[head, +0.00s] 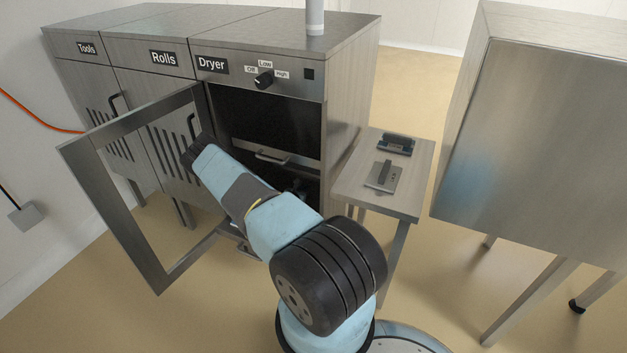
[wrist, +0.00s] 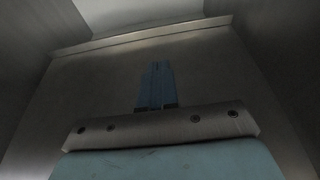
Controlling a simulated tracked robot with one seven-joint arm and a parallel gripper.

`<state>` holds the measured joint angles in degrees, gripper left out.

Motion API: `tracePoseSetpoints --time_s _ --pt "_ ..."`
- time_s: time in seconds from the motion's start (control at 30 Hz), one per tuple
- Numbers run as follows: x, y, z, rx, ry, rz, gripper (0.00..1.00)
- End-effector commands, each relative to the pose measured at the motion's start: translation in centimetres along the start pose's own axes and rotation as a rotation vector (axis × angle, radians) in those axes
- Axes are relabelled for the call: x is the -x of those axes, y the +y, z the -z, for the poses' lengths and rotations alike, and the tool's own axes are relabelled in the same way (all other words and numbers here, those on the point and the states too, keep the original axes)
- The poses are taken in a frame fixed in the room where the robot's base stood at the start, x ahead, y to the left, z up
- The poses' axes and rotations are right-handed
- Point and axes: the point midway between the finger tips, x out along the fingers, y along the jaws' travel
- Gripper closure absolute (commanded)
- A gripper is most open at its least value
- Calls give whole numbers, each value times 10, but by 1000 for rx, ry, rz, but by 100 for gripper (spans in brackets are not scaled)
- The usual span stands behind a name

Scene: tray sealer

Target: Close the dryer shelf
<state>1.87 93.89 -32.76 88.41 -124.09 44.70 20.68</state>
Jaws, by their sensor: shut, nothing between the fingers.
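The dryer (head: 350,100) is the right-hand section of the steel cabinet, and its framed door (head: 109,215) stands wide open to the left. A steel shelf front (head: 304,161) with a bar handle (head: 268,157) crosses the dark opening. How far the shelf sticks out is hard to tell. My arm reaches across the lower part of the opening and hides much of it. My gripper cannot be made out clearly in the head view. In the wrist view my gripper (wrist: 157,85) has its blue fingers together, with nothing between them, in front of a grey metal panel (wrist: 215,70).
A small side table (head: 408,208) with two dark metal items stands right of the dryer. A large steel cabinet (head: 540,140) is farther right. The Tools and Rolls sections (head: 165,85) adjoin on the left, behind the open door. An orange cable (head: 40,120) hangs on the left wall.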

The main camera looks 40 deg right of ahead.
Motion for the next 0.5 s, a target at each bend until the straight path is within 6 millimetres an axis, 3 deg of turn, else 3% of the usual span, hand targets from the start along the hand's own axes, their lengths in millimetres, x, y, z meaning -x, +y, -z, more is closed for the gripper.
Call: tracePoseSetpoints --time_s 0.5 --pt "-90 -1 -1 -4 -1 1 100"
